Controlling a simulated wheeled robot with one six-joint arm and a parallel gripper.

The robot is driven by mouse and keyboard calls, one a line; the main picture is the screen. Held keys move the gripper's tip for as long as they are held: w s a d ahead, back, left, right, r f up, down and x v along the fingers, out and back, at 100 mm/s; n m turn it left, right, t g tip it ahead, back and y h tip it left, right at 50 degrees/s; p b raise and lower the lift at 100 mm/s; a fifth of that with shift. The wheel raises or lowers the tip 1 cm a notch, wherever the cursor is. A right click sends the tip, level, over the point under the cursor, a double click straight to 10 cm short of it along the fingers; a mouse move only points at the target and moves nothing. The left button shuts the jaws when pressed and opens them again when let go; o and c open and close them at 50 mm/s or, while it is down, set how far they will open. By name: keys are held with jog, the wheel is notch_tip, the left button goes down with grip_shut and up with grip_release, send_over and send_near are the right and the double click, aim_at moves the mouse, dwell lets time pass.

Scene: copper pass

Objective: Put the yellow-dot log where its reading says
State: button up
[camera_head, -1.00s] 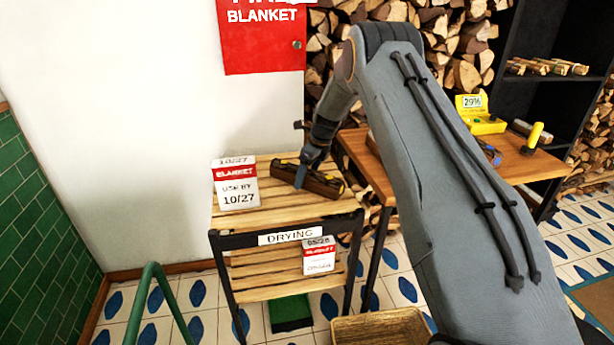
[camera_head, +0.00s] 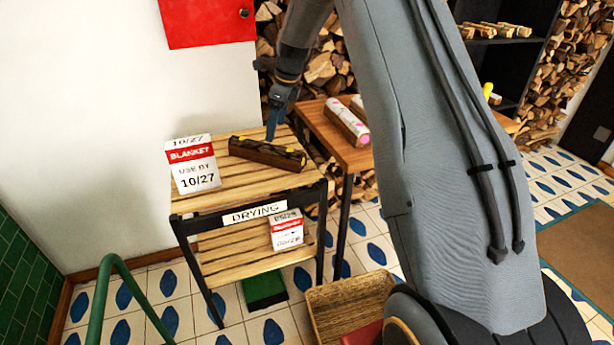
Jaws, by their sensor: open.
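The yellow-dot log (camera_head: 268,153), dark brown with yellow marks, lies on the slatted top of the drying rack (camera_head: 212,203). The rack carries a white label reading DRYING (camera_head: 254,213). My gripper (camera_head: 271,136) is just above and behind the log's middle, pointing down; the log lies free of it, as far as I can see. The jaws are open, though their gap is hard to make out at this size. The moisture meter with its reading is not in view now, hidden behind my arm or out of frame.

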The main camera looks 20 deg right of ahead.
jog(key=s+n+g+h, duration=0.1)
jog(key=s+n, duration=1.1)
jog(key=s, duration=0.9)
jog(key=s+a+n+g+h, duration=0.1)
jog(key=s+n, duration=1.1)
jog(key=s, duration=1)
jog(key=shift+r, duration=0.3)
jog(key=shift+a+r, duration=0.1)
jog(key=shift+a, duration=0.1)
jog(key=shift+s+a+r+n+p, duration=0.1)
jog(key=shift+a+r+n+p, duration=0.35)
jog(key=shift+a+p, duration=0.5)
